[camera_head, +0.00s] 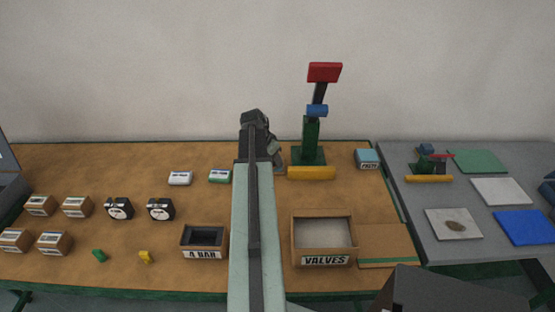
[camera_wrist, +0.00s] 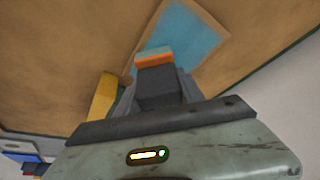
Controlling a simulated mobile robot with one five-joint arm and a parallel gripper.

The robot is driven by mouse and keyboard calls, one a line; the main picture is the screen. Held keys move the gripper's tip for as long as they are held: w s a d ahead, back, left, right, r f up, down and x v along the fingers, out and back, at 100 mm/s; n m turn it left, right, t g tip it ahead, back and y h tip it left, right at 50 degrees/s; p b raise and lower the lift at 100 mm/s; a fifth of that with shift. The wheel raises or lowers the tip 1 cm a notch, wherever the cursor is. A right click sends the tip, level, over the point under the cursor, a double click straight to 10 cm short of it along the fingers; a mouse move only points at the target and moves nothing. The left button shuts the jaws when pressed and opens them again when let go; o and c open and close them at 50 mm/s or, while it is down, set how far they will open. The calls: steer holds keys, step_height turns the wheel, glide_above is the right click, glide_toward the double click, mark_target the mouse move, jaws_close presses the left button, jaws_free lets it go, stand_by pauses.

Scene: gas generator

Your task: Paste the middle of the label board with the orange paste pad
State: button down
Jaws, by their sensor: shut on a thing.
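My gripper (camera_head: 276,156) reaches out over the back of the brown table, left of a green post. In the wrist view my gripper (camera_wrist: 155,70) is shut on the orange paste pad (camera_wrist: 155,61), a small orange block at the fingertips. A flat light-blue panel with a tan border (camera_wrist: 185,38) lies beneath and beyond the pad; it may be the label board. In the head view my arm hides that area. I cannot tell whether the pad touches the panel. The blue-topped box marked PASTE (camera_head: 368,158) stands at the back right.
A green post (camera_head: 310,140) with a blue joint and red plate stands right of my gripper. A yellow cylinder (camera_head: 311,173) lies before it, also in the wrist view (camera_wrist: 103,97). The VALVES box (camera_head: 324,260) and 4 BAR box (camera_head: 203,254) are nearer.

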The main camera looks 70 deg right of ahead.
steer(key=shift+w+a, duration=0.5)
steer(key=shift+w, duration=0.75)
steer(key=shift+w+a, duration=0.45)
steer(key=shift+w, duration=0.8)
steer(key=shift+w+a, duration=0.5)
steer(key=shift+w, duration=0.75)
steer(key=shift+r, duration=0.15)
step_height(320, 180, up, 6)
steer(key=p, duration=0.6)
step_height(320, 180, up, 3)
steer(key=p, duration=0.3)
steer(key=shift+s, duration=0.1)
